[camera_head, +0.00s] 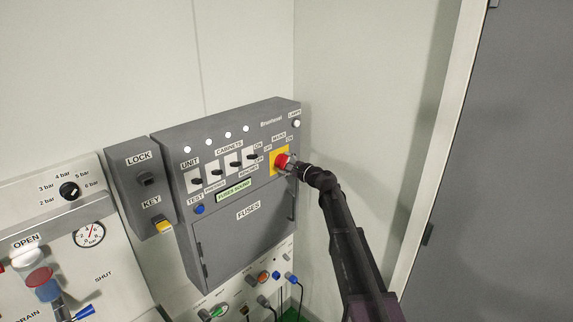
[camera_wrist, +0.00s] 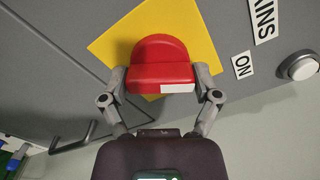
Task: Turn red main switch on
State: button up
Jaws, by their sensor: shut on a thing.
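The red main switch (camera_head: 281,161) sits on a yellow square plate at the right end of the grey electrical box's front. In the wrist view the red knob (camera_wrist: 160,62) shows large, with a white mark at its lower right edge. The yellow plate (camera_wrist: 112,38) lies turned behind it. My gripper (camera_wrist: 162,84) has one finger on each side of the knob and is shut on it. In the head view my gripper (camera_head: 290,165) reaches it from the lower right. An "ON" label (camera_wrist: 242,64) is to the right of the knob in the wrist view.
The grey box (camera_head: 245,240) also carries a row of black cabinet switches (camera_head: 217,172), a blue test button (camera_head: 199,209) and a fuse door. A lock and key box (camera_head: 147,181) is on its left. A grey door (camera_head: 500,180) stands at right.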

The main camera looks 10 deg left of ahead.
jog(key=shift+a+m, duration=0.1)
jog(key=shift+m, duration=1.3)
jog(key=o, duration=1)
jog(key=shift+c, duration=0.2)
jog(key=v, duration=1.2)
